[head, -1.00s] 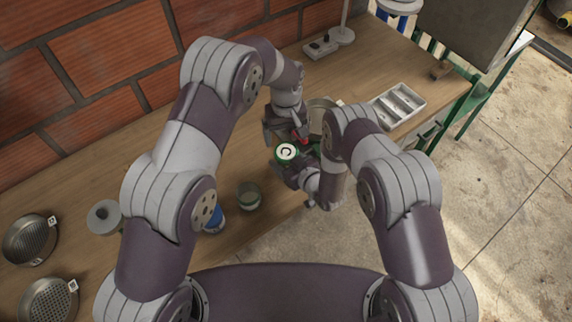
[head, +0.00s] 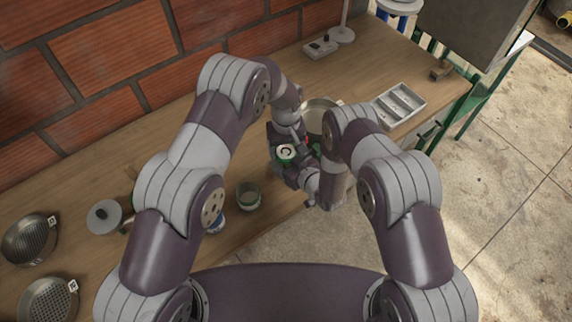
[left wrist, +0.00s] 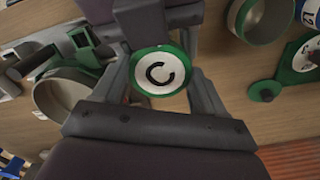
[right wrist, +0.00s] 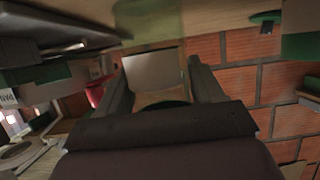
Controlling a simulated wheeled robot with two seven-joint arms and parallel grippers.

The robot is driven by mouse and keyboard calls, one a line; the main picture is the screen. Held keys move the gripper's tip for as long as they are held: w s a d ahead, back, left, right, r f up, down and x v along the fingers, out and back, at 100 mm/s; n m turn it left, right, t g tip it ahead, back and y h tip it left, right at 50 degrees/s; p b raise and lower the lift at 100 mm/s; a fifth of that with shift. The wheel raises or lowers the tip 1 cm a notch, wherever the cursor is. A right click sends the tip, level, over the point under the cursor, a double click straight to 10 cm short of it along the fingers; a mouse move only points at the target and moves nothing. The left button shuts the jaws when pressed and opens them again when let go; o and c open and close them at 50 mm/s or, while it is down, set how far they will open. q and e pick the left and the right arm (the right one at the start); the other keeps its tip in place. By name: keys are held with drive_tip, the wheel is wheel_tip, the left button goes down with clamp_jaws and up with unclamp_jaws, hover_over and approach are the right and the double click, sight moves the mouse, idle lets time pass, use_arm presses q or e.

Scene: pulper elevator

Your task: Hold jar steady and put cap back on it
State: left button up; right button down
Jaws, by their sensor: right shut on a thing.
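A round cap (head: 285,152) with a green rim and a white top marked with a black C lies at the middle of the head view. In the left wrist view the cap (left wrist: 160,72) lies between the fingers of my left gripper (left wrist: 162,80), close to both; whether they press on it is unclear. My right gripper (right wrist: 158,75) is shut on a pale grey-white thing (right wrist: 153,70), apparently the jar, mostly hidden by the arms in the head view. It is just below the left gripper. I cannot tell whether the cap is seated on the jar.
An open green-rimmed container (head: 249,195) and a blue-and-white can (head: 216,223) stand on the wooden table nearer me. A metal pan (head: 318,112) is behind the grippers, a divided grey tray (head: 399,104) right of them.

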use_arm(q)
drive_tip(key=shift+m, duration=0.8)
drive_tip(key=o, duration=1.2)
wheel_tip(320, 180, up, 12)
drive_tip(key=shift+r, duration=0.1)
use_arm(e)
drive_tip(key=shift+c, duration=0.3)
unclamp_jaws()
use_arm(q)
drive_tip(key=shift+f+b, duration=1.05)
drive_tip(key=shift+f, duration=0.1)
use_arm(e)
drive_tip(key=v, duration=1.2)
drive_tip(key=shift+s+d, duration=0.25)
drive_tip(key=shift+s, duration=0.05)
